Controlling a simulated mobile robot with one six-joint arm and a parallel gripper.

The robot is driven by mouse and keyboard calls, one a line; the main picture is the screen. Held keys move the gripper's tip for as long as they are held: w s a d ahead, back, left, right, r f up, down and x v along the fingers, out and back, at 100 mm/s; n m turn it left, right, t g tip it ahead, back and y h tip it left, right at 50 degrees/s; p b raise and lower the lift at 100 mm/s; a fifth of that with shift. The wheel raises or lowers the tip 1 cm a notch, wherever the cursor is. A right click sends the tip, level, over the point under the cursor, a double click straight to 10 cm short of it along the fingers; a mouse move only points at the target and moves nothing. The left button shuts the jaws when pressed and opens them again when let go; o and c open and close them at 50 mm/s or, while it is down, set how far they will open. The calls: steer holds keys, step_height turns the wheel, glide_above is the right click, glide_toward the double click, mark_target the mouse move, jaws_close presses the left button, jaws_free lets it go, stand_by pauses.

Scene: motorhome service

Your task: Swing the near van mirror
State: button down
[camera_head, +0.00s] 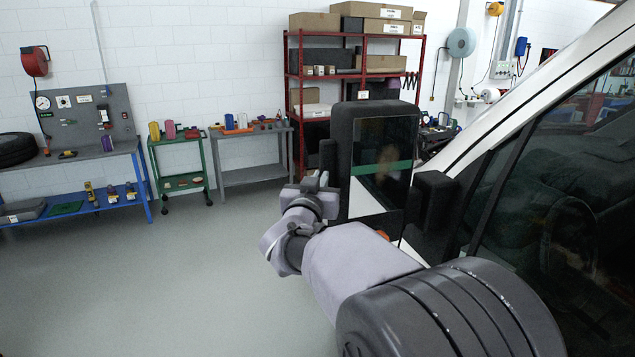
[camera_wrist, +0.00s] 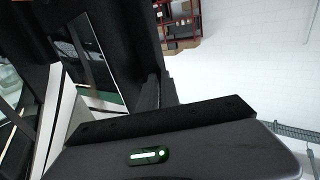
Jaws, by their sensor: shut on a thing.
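The near van mirror (camera_head: 384,150) is a tall black housing with a reflective glass, standing out to the left of the van's door. A black mount (camera_head: 435,190) joins it to the van side. My gripper (camera_head: 322,181) is at the mirror's left edge, shut on a dark upright tab there. In the wrist view, the mirror's glass (camera_wrist: 83,55) and black housing fill the upper left. My gripper's fingers (camera_wrist: 156,92) meet the dark edge of the housing; the exact contact is hard to make out in the dark.
The white van (camera_head: 540,90) with its dark side window stands close on the right. A red shelf (camera_head: 290,90) with boxes, a grey table (camera_head: 255,172), a green cart (camera_head: 157,165) and a blue bench (camera_head: 100,165) line the back wall. The floor (camera_head: 180,270) at left is clear.

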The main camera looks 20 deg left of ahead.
steer(key=c, duration=1.4)
jaws_free()
steer(key=shift+w+d+r, duration=0.1)
steer(key=shift+w+d, duration=0.1)
steer(key=shift+d, duration=0.75)
steer(key=shift+c, duration=0.2)
steer(key=shift+o, duration=1.2)
steer(key=shift+s, duration=0.1)
steer(key=shift+s+d, duration=0.1)
steer(key=shift+s, duration=0.35)
steer(key=s+d+b, duration=0.1)
steer(key=s+b, duration=0.1)
steer(key=s, duration=1.4)
steer(key=shift+s+b, duration=0.35)
